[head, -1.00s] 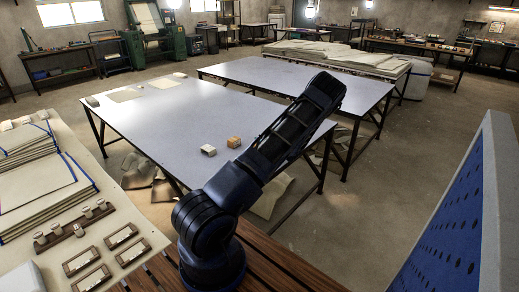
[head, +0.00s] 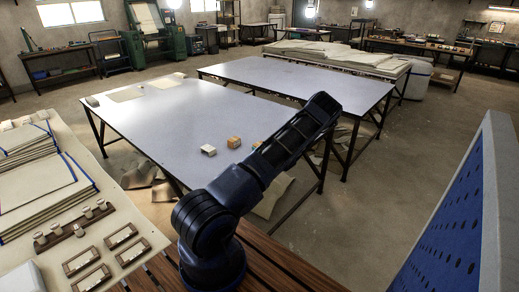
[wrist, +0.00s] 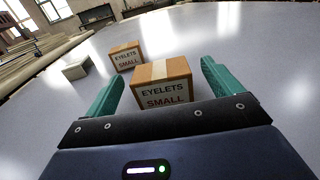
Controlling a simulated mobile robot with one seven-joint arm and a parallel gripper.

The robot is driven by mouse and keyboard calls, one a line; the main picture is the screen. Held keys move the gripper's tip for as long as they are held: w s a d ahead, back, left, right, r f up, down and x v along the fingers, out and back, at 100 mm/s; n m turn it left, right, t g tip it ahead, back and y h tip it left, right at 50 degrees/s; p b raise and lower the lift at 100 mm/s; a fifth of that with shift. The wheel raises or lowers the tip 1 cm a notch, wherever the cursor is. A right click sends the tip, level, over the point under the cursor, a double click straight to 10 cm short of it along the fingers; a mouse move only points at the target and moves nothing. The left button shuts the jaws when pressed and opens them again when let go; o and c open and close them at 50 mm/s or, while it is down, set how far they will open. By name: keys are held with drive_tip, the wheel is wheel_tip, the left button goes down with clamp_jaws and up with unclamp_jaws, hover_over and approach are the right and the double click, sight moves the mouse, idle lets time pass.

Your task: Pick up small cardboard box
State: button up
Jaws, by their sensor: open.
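A small brown cardboard box (wrist: 163,84) labelled "EYELETS SMALL" with pale tape sits between the fingertips of my gripper (wrist: 158,80) in the wrist view. My gripper is open, one teal finger on each side; I cannot tell whether either finger touches the box. A second, similarly labelled cardboard box (wrist: 127,56) stands farther off to the left. In the head view one cardboard box (head: 234,142) shows on the near table, and another (head: 257,144) is partly hidden by my arm. My gripper is hidden behind the arm there.
A small pale box (head: 208,150) stands left of the cardboard boxes and also shows in the wrist view (wrist: 76,67). The near table (head: 180,120) is mostly clear, with flat pale sheets (head: 126,94) at its far left. A second table (head: 300,80) stands behind.

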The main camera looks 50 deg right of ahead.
sight(258, 143)
drive_tip(key=w, duration=0.4)
drive_tip(key=shift+w+d, duration=0.35)
drive_tip(key=shift+d, duration=0.05)
drive_tip(key=shift+c, duration=0.4)
drive_tip(key=c, duration=1.1)
wheel_tip(258, 143, up, 20)
